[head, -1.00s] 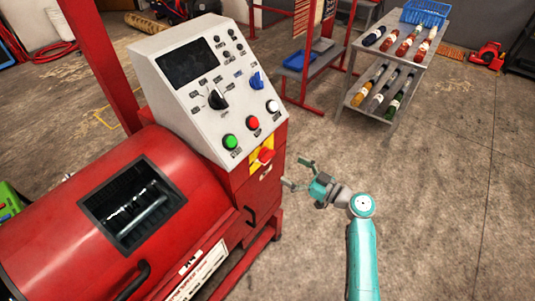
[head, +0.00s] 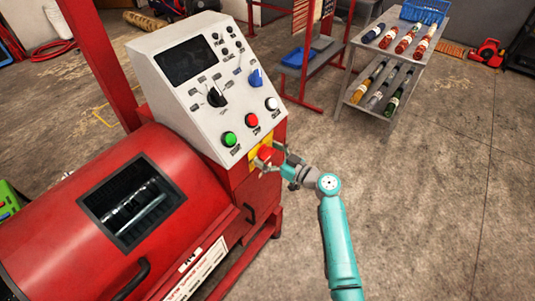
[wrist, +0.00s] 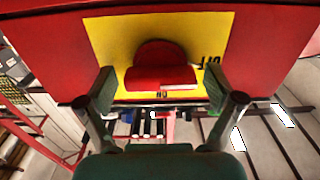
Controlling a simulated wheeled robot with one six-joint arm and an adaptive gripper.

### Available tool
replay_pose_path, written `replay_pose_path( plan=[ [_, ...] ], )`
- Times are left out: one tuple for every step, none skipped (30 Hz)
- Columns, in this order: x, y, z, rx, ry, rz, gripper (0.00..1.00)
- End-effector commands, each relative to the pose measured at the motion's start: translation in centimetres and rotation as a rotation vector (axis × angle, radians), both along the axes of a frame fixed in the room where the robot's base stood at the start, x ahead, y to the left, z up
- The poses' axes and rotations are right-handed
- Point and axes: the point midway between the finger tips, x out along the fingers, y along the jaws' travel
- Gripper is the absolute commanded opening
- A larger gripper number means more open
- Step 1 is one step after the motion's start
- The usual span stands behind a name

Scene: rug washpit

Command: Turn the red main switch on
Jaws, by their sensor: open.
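The red main switch (head: 264,153) sits on a yellow plate (head: 257,165) on the front of the red machine, below the sloped control panel. In the wrist view the red switch (wrist: 160,72) shows in the middle of the yellow plate (wrist: 215,30), with part of some dark lettering to its right. My gripper (head: 273,160) is open at the switch. In the wrist view one finger of my gripper (wrist: 158,98) is on each side of the switch, with a gap on both sides. I cannot tell how deep the fingers reach around it.
The grey control panel (head: 205,125) above carries a green button (head: 230,139), a red button (head: 251,120), a white button (head: 271,103), a black knob (head: 217,97) and a blue knob (head: 255,78). A bottle cart (head: 385,85) stands behind. The floor at right is clear.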

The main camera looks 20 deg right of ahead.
Motion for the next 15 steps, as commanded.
replay_pose_path(
  plan=[
    [-0.01,-0.01,-0.01,0.0,0.0,0.0,0.89],
    [-0.02,0.0,-0.01,0.0,0.0,0.0,0.82],
    [-0.02,0.0,-0.01,0.0,0.0,0.0,0.72],
    [-0.02,0.0,-0.01,0.0,0.0,0.0,0.64],
    [-0.02,0.0,-0.01,0.0,0.0,0.0,0.57],
    [-0.03,-0.01,-0.01,0.0,0.0,0.0,0.47],
    [-0.03,-0.01,-0.02,0.0,0.0,0.0,0.39],
    [-0.03,-0.01,-0.02,0.0,0.0,0.0,0.32],
    [-0.02,0.0,-0.02,0.0,0.0,0.0,0.31],
    [-0.02,0.0,-0.02,0.0,0.0,0.0,0.31],
    [-0.02,0.0,-0.02,0.0,0.0,0.0,0.31],
    [-0.02,0.0,-0.01,0.001,0.001,0.0,0.31],
    [-0.02,0.0,-0.02,0.002,0.002,0.0,0.31],
    [-0.02,0.0,-0.02,0.004,0.003,0.0,0.31],
    [-0.02,0.0,-0.01,0.007,0.005,0.0,0.31]
  ],
)
